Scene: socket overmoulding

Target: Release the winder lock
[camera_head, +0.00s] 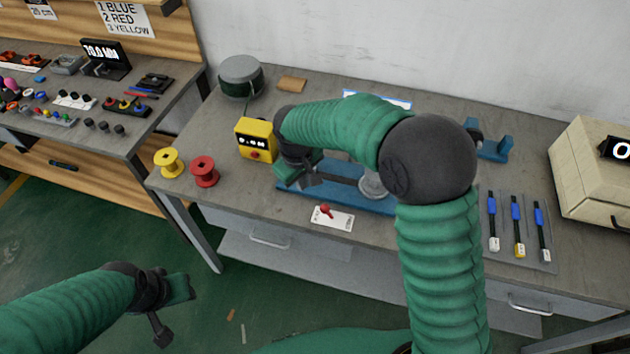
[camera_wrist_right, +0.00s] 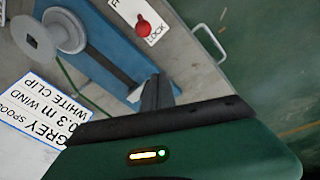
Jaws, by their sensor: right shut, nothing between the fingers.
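The winder has a long blue base (camera_head: 290,197) with a grey spool (camera_head: 372,188) on it, partly hidden by my right arm. In front of it lies a white lock plate (camera_head: 338,220) with a red lever (camera_head: 326,210). In the right wrist view the red knob (camera_wrist_right: 143,27) sits close to the word LOCK; the lettering at the other end is cut off. My right gripper (camera_head: 307,182) is shut and empty above the blue base, left of the lever and apart from it. Its fingers also show in the wrist view (camera_wrist_right: 156,93). My left gripper (camera_head: 166,318) hangs in front of the bench; its finger gap is unclear.
A yellow box (camera_head: 256,140), a red spool (camera_head: 204,171) and a yellow spool (camera_head: 169,163) stand left of the winder. Blue-topped tools (camera_head: 515,215) lie on a mat at right. The bench top around the lock plate is clear.

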